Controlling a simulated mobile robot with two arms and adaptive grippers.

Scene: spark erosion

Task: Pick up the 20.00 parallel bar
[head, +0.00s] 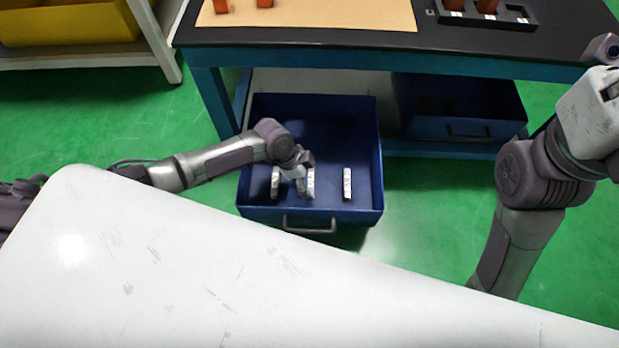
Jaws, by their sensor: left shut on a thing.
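Three pale metal parallel bars stand in the open blue drawer (262,215): a left bar (275,183), a middle bar (310,185) and a right bar (347,184). Their markings are too small to read, so I cannot tell which is 20.00. My left gripper (302,182) reaches down into the drawer from the left and is shut on the middle bar, partly covering it. I cannot tell whether this bar is clear of the drawer floor. My right arm stands at the right edge of the view, and its gripper is not in view.
The drawer has a front handle (309,227) and raised walls. Above it is a dark bench top (520,62) with a tan mat (330,17), orange-brown pieces and a black holder (515,19). A second blue drawer (462,108) sits to the right. Green floor lies around.

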